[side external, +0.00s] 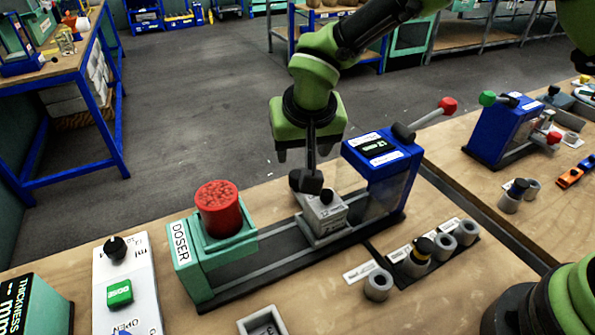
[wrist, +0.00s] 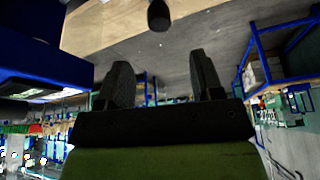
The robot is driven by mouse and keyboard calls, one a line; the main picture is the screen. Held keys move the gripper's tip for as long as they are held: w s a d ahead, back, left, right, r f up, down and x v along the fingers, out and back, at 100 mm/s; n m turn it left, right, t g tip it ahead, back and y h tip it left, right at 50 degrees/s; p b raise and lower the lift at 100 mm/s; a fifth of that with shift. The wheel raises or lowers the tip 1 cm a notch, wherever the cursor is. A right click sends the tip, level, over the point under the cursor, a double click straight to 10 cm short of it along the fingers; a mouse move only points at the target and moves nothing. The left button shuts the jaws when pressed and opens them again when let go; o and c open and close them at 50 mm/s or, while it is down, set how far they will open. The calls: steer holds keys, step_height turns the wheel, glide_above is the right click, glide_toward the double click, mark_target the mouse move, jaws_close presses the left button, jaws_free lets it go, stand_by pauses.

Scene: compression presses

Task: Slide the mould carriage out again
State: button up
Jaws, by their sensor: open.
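A dark knob (wrist: 158,15) shows beyond the fingertips there.
The green doser (side external: 212,258) with a red container (side external: 219,207) stands at the rail's left end. The press lever with a red ball (side external: 447,105) sticks out to the upper right. Several grey cylinders stand in front of the press. A control panel (side external: 126,285) lies at the left.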

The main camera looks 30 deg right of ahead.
mark_target(297, 174)
steer(key=x, duration=0.9)
steer(key=shift+w+f, duration=0.1)
steer(key=shift+f, duration=0.2)
